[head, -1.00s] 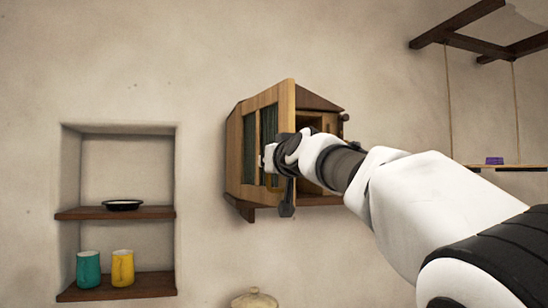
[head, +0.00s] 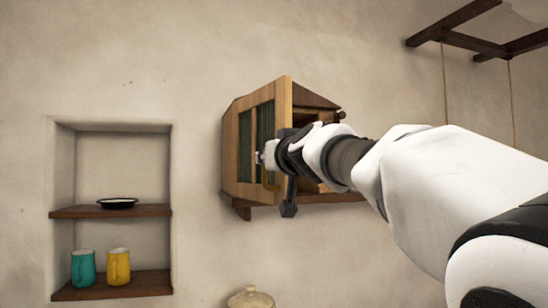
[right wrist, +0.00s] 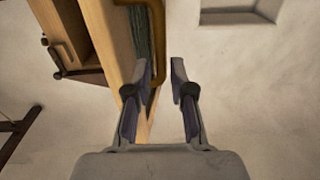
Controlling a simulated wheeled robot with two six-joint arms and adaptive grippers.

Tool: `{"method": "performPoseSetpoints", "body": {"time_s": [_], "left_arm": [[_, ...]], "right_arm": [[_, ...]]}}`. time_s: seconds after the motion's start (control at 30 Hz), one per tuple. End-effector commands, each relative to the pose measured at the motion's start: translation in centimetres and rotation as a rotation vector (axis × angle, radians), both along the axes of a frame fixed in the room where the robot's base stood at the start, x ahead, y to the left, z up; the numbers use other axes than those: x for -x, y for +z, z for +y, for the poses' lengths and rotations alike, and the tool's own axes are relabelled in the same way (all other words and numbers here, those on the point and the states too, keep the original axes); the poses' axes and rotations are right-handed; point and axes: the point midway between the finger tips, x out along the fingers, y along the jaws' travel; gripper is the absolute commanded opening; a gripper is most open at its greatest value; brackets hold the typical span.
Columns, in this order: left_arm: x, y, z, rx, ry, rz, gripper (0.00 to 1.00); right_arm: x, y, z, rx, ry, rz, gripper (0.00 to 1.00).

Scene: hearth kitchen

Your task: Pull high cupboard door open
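The high cupboard (head: 318,102) hangs on the wall in the middle of the head view. Its wooden door (head: 284,104), with green-curtained panes, stands swung outward, and part of the dark inside shows. A brass bar handle (head: 268,182) is on the door's outer face; it also shows in the right wrist view (right wrist: 157,58). My right gripper (right wrist: 156,82) is open at the door's free edge. In the wrist view one finger overlaps the door edge and the other is on the handle side, apart from the handle. Whether either finger touches the door is unclear. My left gripper is out of view.
A wall niche (head: 62,180) at left holds a dark-rimmed dish (head: 118,203), a teal mug (head: 83,268) and a yellow mug (head: 118,267). A pale lidded pot (head: 250,298) shows below the cupboard. A wooden frame with ropes (head: 470,40) hangs upper right.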

Motion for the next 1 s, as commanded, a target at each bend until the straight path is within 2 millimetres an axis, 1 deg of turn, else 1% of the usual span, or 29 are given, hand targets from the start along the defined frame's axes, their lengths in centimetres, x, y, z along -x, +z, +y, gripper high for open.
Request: {"method": "performPoseSetpoints", "body": {"time_s": [0.03,0.23,0.37,0.57,0.6,0.63,0.67,0.7,0.77,0.87,0.9,0.97,1.0], "left_arm": [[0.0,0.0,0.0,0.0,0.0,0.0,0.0],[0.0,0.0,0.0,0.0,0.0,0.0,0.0],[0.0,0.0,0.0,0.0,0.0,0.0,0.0],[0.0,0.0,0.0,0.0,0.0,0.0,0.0],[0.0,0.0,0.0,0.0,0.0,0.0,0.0],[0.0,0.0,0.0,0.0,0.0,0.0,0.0],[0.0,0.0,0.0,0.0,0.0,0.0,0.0],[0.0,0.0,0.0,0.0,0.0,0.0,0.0],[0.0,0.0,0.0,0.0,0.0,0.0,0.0],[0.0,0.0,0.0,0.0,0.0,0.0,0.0],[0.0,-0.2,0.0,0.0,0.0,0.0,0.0],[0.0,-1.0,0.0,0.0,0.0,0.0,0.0],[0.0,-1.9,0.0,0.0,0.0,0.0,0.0]], "right_arm": [[0.9,0.1,-0.2,-0.001,0.0,0.0,0.23],[3.6,0.2,-1.0,0.0,-0.001,-0.002,0.23],[4.2,0.1,-1.2,0.0,-0.001,-0.003,0.23],[4.3,0.1,-1.2,0.001,0.0,-0.003,0.23],[4.3,0.1,-1.2,0.001,0.0,-0.003,0.16],[4.3,0.1,-1.2,-0.003,0.0,-0.002,0.05],[4.3,0.1,-1.2,-0.012,0.0,0.001,0.0],[4.3,0.1,-1.1,-0.038,0.004,0.011,0.0],[4.4,-0.1,-0.7,-0.116,0.024,0.048,0.0],[5.2,-0.5,1.0,-0.336,0.109,0.179,0.0],[5.7,-0.5,1.2,-0.457,0.151,0.254,0.0],[6.0,-1.0,0.2,-0.662,0.21,0.39,0.0],[6.1,-1.6,-1.2,-0.803,0.246,0.488,0.0]]}}
